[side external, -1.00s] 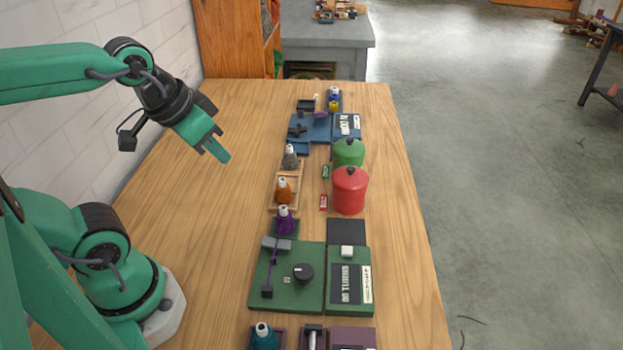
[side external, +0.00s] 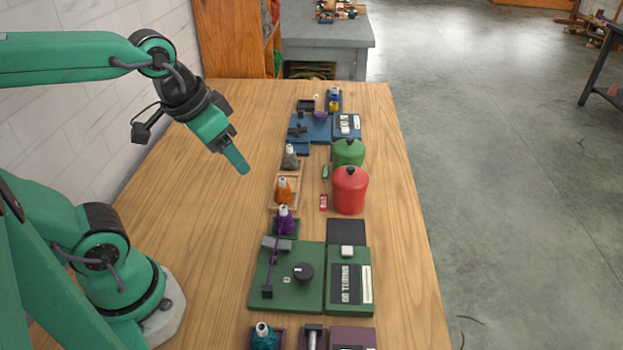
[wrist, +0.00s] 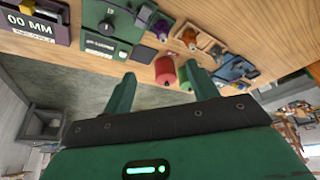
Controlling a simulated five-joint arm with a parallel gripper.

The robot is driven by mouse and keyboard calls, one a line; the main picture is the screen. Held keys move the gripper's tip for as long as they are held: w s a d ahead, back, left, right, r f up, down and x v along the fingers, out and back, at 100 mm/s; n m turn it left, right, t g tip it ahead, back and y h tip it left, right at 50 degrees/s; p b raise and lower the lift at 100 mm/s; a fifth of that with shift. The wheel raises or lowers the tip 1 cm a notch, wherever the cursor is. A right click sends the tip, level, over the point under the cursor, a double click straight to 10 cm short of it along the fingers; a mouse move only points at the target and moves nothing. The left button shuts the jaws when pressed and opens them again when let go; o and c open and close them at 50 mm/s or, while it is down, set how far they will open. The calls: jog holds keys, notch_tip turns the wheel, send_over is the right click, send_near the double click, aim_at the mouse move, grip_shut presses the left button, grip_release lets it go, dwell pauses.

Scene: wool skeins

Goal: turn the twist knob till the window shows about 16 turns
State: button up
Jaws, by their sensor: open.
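The twist knob (side external: 303,272) is dark and round and sits on a green board (side external: 315,297). It also shows in the wrist view (wrist: 106,28). To its right is a green box with a dark window (side external: 351,284) that seems to read "00 TURNS". In the wrist view this window (wrist: 98,46) is too small to read surely. My gripper (side external: 243,170) is open and empty in the air, left of and farther back than the knob, well above the table. Both fingers (wrist: 160,70) show apart in the wrist view, with nothing between them.
A dark lever (side external: 272,265) stands left of the knob. Purple (side external: 284,221) and orange (side external: 283,191) wool cones stand behind it. Red (side external: 349,190) and green (side external: 348,153) canisters stand at the back right. The table (side external: 200,230) between my base and the boards is clear.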

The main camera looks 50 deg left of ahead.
jog(key=w+d+f+m+g, duration=0.2)
jog(key=w+d+f+g, duration=0.35)
jog(key=d, duration=0.25)
jog(key=m+g+y, duration=0.2)
jog(key=g, duration=0.1)
send_near(303, 270)
jog(key=shift+f, duration=0.4)
jog(key=shift+f, duration=0.1)
jog(key=shift+x, duration=3.8)
jog(key=shift+s, duration=0.15)
jog(key=c, duration=1)
